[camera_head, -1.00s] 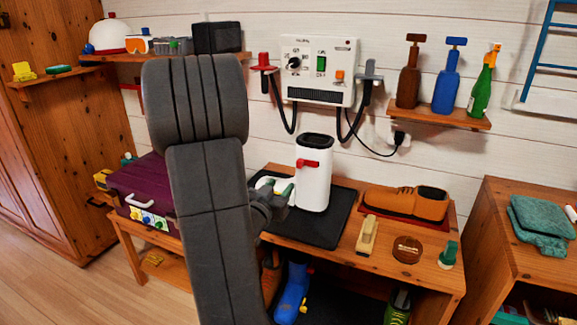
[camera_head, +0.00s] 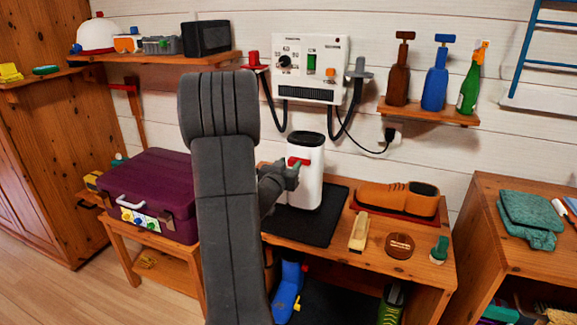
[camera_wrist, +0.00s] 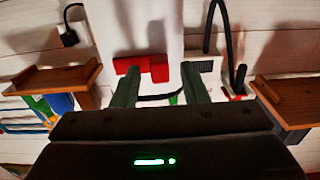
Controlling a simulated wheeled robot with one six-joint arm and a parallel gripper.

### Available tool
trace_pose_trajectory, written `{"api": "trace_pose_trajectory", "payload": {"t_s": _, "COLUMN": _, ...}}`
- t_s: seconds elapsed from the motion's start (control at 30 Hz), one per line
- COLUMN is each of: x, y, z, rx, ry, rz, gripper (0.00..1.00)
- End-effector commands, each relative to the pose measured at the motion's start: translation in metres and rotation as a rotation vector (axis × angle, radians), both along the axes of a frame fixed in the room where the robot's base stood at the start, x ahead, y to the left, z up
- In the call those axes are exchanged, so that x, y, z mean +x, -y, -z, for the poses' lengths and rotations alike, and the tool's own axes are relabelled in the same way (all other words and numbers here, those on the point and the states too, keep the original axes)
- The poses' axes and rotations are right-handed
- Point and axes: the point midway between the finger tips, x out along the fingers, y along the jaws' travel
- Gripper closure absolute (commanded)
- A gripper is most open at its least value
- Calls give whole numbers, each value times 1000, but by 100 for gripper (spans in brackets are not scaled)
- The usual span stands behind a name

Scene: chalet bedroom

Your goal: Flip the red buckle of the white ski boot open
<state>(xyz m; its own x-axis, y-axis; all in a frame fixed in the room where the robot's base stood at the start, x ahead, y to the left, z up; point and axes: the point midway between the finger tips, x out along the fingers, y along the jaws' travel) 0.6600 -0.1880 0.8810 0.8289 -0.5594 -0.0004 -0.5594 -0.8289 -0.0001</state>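The white ski boot (camera_head: 309,188) stands upright on a dark mat (camera_head: 330,228) on the wooden bench. It has a dark top opening, and its red buckle (camera_head: 298,161) is on the front face near the top. My gripper (camera_head: 294,176) is at the boot's front, just below the buckle. In the wrist view the red buckle (camera_wrist: 146,67) shows just beyond my green fingertips, nearer the left one, with the white boot (camera_wrist: 145,28) behind. The fingers (camera_wrist: 160,82) are spread apart with nothing gripped between them. Whether a fingertip touches the buckle I cannot tell.
A brown shoe (camera_head: 400,197), a wooden brush (camera_head: 359,230), a round brown tin (camera_head: 399,245) and a green-topped item (camera_head: 440,248) lie right of the mat. A purple case (camera_head: 150,190) is at left. A wall unit (camera_head: 310,68) with hanging hoses is above.

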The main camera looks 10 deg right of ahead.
Motion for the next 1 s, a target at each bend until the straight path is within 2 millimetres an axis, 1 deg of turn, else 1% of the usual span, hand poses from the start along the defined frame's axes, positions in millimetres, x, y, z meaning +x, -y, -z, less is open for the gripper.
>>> {"api": "trace_pose_trajectory", "payload": {"t_s": 0.07, "x": 0, "y": 0, "z": 0, "rx": 0, "ry": 0, "rz": 0, "gripper": 60}}
{"api": "trace_pose_trajectory", "payload": {"t_s": 0.1, "x": 0, "y": 0, "z": 0, "rx": 0, "ry": 0, "rz": 0, "gripper": 64}}
{"api": "trace_pose_trajectory", "payload": {"t_s": 0.17, "x": 0, "y": 0, "z": 0, "rx": 0, "ry": 0, "rz": 0, "gripper": 76}}
{"api": "trace_pose_trajectory", "payload": {"t_s": 0.2, "x": 0, "y": 0, "z": 0, "rx": 0, "ry": 0, "rz": 0, "gripper": 84}}
{"api": "trace_pose_trajectory", "payload": {"t_s": 0.3, "x": 0, "y": 0, "z": 0, "rx": 0, "ry": 0, "rz": 0, "gripper": 100}}
{"api": "trace_pose_trajectory", "payload": {"t_s": 0.67, "x": -3, "y": 1, "z": 2, "rx": -2, "ry": 2, "rz": -27, "gripper": 100}}
{"api": "trace_pose_trajectory", "payload": {"t_s": 1.0, "x": -12, "y": 2, "z": 7, "rx": -2, "ry": 3, "rz": -158, "gripper": 100}}
